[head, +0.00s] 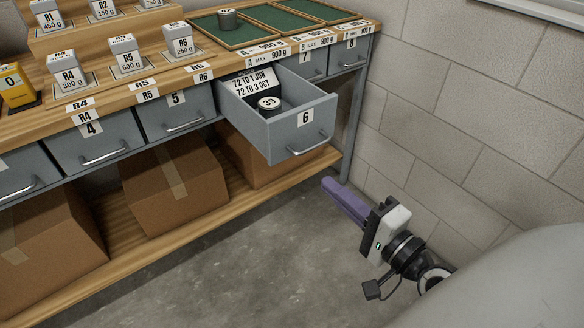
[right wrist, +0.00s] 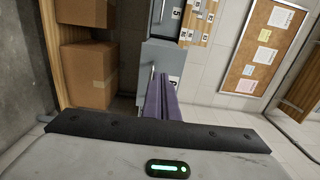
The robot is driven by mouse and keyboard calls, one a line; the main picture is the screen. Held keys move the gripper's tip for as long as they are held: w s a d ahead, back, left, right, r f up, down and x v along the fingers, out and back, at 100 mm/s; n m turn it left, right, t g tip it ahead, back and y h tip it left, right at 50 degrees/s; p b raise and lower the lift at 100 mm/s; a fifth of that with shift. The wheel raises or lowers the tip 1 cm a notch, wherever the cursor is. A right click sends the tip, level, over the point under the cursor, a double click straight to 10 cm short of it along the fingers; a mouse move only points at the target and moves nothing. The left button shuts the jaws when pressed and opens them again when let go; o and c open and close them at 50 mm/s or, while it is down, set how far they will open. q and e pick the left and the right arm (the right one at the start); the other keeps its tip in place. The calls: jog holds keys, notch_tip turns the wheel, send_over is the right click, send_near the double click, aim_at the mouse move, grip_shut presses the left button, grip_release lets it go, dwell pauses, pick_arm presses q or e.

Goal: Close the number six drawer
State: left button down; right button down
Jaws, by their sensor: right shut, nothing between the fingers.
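The number six drawer (head: 285,133) stands pulled out of the bench, its grey front carrying a "6" label and a bar handle. Inside lie a dark round object marked 39 (head: 268,103) and a white printed card (head: 254,82). My right gripper (head: 328,184) is shut and empty, its purple fingers below and to the right of the drawer front in the head view, with a visible gap. In the right wrist view the fingers (right wrist: 162,84) point toward the grey drawer front (right wrist: 158,57) and cover part of it. My left gripper is not in view.
Closed drawers 4 (head: 95,143), 5 (head: 175,110), 7 (head: 305,62) and 8 (head: 349,54) flank it. Cardboard boxes (head: 173,187) sit on the lower shelf (head: 110,262). A block wall (head: 480,120) bounds the right side. The floor (head: 250,255) in front is clear.

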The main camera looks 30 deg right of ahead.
jog(key=p, duration=0.3)
send_near(283, 144)
jog(key=w, duration=0.5)
jog(key=shift+w+a+r, duration=0.1)
jog(key=shift+a+r, duration=0.15)
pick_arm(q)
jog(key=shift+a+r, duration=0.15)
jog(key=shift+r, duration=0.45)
pick_arm(e)
jog(key=shift+w+f, duration=0.1)
jog(key=shift+w, duration=0.55)
jog(key=shift+a, duration=0.1)
